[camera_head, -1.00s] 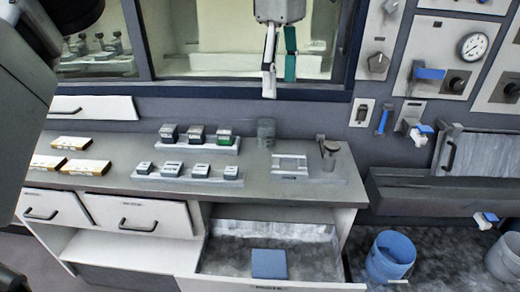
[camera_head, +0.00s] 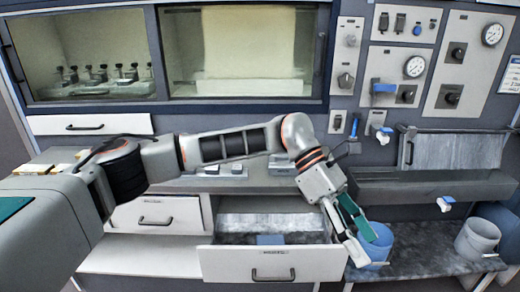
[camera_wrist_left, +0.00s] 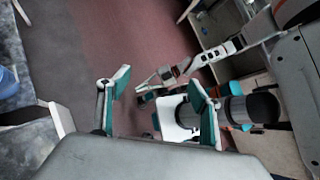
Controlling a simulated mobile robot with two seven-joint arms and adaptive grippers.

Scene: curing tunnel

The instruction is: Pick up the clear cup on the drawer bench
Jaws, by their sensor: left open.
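The drawer bench (camera_head: 106,260) runs across the front left. I cannot make out the clear cup now; my left arm crosses in front of much of the bench top. My left gripper (camera_head: 368,252) points down and right, past the right end of the open drawer and in front of the blue bucket. Its white and green fingers are apart with nothing held between them. They also show in the left wrist view (camera_wrist_left: 160,83), over floor and machine parts. What looks like my right arm shows small there, too small to read its jaws.
The open drawer (camera_head: 275,264) sticks out, with a blue item (camera_head: 270,239) inside. A blue bucket (camera_head: 378,246) and a grey bucket (camera_head: 478,238) stand at the right. A trough (camera_head: 430,188) and gauge panels are above them. Small yellowish boxes sit on the bench's left end.

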